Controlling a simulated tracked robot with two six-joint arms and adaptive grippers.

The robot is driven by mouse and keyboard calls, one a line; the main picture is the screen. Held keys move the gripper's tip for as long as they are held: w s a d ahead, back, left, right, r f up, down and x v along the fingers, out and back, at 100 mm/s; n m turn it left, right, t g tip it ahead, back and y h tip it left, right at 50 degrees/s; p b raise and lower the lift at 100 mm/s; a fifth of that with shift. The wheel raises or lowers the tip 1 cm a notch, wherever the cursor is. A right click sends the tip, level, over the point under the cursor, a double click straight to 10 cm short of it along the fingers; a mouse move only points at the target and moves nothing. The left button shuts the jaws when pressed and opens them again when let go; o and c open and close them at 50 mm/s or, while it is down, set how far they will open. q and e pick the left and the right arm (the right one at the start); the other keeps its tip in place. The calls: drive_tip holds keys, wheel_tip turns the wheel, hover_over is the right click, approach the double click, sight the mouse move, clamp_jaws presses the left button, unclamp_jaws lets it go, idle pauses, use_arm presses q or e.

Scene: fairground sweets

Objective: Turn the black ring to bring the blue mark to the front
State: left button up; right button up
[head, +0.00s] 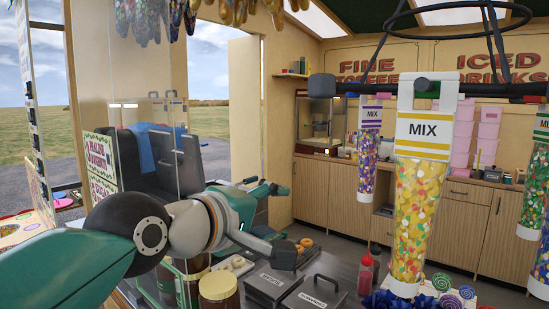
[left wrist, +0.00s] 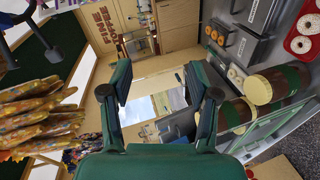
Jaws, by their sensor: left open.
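A black ring (head: 425,89) shows nearly edge-on at the upper right of the head view, hung by black straps from a smaller hoop (head: 458,13). A dark knob (head: 322,86) sits at its left end. Clear tubes of sweets hang from it; the nearest tube (head: 422,205) has a MIX label with yellow stripes, and one behind (head: 368,155) has purple stripes. I cannot make out a blue mark. My left gripper (head: 281,222) is open and empty, left of and below the ring, apart from it. Its open fingers show in the left wrist view (left wrist: 156,75). My right gripper is not in view.
Dark lidded boxes (head: 315,293), a red bottle (head: 366,275) and jars (head: 218,290) stand on the counter below. Glass panels (head: 165,130) rise behind my left arm. Bagged sweets (left wrist: 40,110) hang at left in the wrist view. Air between gripper and ring looks clear.

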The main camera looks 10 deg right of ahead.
sight(314, 85)
use_arm(q)
drive_tip(key=s+a+r+n+h, duration=0.1)
drive_tip(key=s+r+h, duration=0.1)
drive_tip(key=s+r, duration=0.55)
drive_tip(key=s+a+r+h, duration=0.1)
drive_tip(key=s+r, duration=0.3)
drive_tip(key=r, duration=0.7)
drive_tip(key=shift+t, duration=0.3)
drive_tip(key=p+x, duration=0.4)
drive_tip(key=x, duration=0.3)
drive_tip(key=shift+w+d, duration=0.15)
drive_tip(key=shift+d, duration=0.15)
drive_tip(key=shift+p+x, duration=0.4)
drive_tip(key=shift+x, duration=0.4)
